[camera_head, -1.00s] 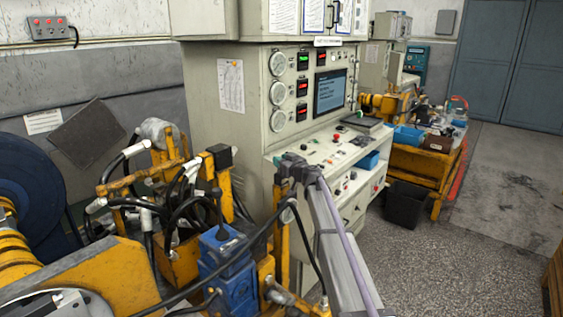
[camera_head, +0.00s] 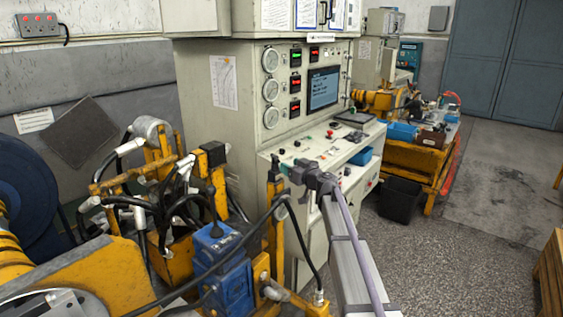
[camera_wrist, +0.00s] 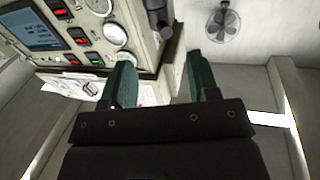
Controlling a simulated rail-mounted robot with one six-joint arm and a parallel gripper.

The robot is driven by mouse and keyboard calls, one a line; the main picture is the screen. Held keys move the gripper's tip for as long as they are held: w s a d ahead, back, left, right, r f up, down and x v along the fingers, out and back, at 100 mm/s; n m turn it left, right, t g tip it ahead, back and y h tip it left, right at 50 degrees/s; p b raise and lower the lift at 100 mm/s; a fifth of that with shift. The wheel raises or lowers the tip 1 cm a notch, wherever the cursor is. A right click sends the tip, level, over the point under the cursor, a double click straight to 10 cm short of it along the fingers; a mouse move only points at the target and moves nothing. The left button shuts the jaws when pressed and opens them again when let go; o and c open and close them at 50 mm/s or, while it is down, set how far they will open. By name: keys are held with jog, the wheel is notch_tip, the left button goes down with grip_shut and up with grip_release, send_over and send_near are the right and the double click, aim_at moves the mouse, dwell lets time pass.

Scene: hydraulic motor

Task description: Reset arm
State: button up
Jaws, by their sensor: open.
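My gripper (camera_wrist: 163,78) shows in the wrist view as two dark green fingers, wide apart, with nothing between them. In the head view my grey arm reaches up from the bottom right, and its end is in front of the control cabinet's (camera_head: 212,130) sloping desk. The fingers are too small to make out clearly there. In the wrist view the cabinet's gauge and screen panel (camera_wrist: 45,28) appears at the upper left, tilted, beyond the fingers. A blue hydraulic unit (camera_head: 228,270) stands on the yellow rig left of my arm, with black hoses around it.
A yellow frame with hoses (camera_head: 165,190) fills the left. A black bin (camera_head: 400,200) stands on the floor beside the cabinet. A yellow workbench (camera_head: 415,157) with parts is behind it. A wall fan (camera_wrist: 222,24) shows in the wrist view.

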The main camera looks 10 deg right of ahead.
jog(key=shift+s+d, duration=0.2)
jog(key=shift+s, duration=0.15)
jog(key=s+a+f+m+g, duration=0.1)
jog(key=s+a+f+g, duration=0.1)
jog(key=s+f+g, duration=0.3)
jog(key=s+a+f+m+g, duration=0.1)
jog(key=s+a+f+g, duration=0.1)
jog(key=s, duration=0.6)
jog(key=s+a+f+m+g, duration=0.1)
jog(key=s+a+f+g, duration=0.25)
jog(key=s, duration=0.25)
jog(key=s+d+f+m+g+h, duration=0.1)
jog(key=s+f+g+h, duration=0.1)
jog(key=s, duration=1.1)
jog(key=s+d+f+m+g+h, duration=0.1)
jog(key=s+f+g+h, duration=0.2)
jog(key=s, duration=0.9)
jog(key=shift+s+d+f+h, duration=0.2)
jog(key=shift+s+f+h, duration=0.2)
jog(key=shift+f+h, duration=0.85)
